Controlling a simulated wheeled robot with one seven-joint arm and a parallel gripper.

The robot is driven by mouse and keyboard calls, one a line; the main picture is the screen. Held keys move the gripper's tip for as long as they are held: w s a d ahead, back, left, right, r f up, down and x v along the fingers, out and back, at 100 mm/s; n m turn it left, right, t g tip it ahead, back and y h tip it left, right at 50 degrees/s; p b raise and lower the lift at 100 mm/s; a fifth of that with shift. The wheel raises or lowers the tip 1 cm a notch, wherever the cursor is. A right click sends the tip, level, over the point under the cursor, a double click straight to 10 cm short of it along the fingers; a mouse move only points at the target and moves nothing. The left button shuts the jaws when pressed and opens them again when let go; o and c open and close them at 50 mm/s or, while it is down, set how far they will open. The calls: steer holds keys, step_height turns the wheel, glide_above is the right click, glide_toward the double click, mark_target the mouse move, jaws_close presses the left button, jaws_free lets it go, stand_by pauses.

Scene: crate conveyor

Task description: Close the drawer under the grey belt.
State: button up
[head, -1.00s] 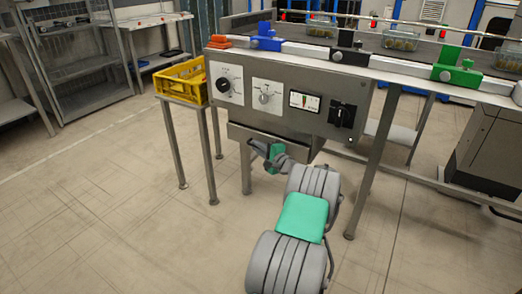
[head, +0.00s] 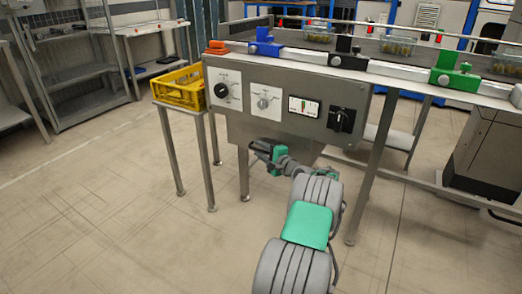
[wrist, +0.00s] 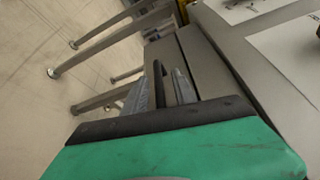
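The drawer (head: 238,130) is a grey metal box below the control panel, under the grey belt (head: 385,69). My arm hides part of its front, and I cannot tell how far it stands out. My gripper (head: 256,149), green and dark grey, is at the lower front of the drawer. In the wrist view its fingers (wrist: 169,88) point towards a grey metal face (wrist: 182,62) close ahead. They look close together, with a dark strip between them. I cannot tell whether they hold anything.
The panel (head: 285,90) with dials and a black switch is just above my gripper. A yellow crate (head: 180,88) stands on a small stand at the left. Table legs (head: 362,185) rise right of my arm. The floor in front is clear.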

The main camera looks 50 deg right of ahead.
steer(key=p+v, duration=0.3)
steer(key=v, duration=0.4)
steer(key=shift+s+r, duration=0.1)
steer(key=shift+s+a, duration=0.1)
steer(key=shift+s, duration=0.15)
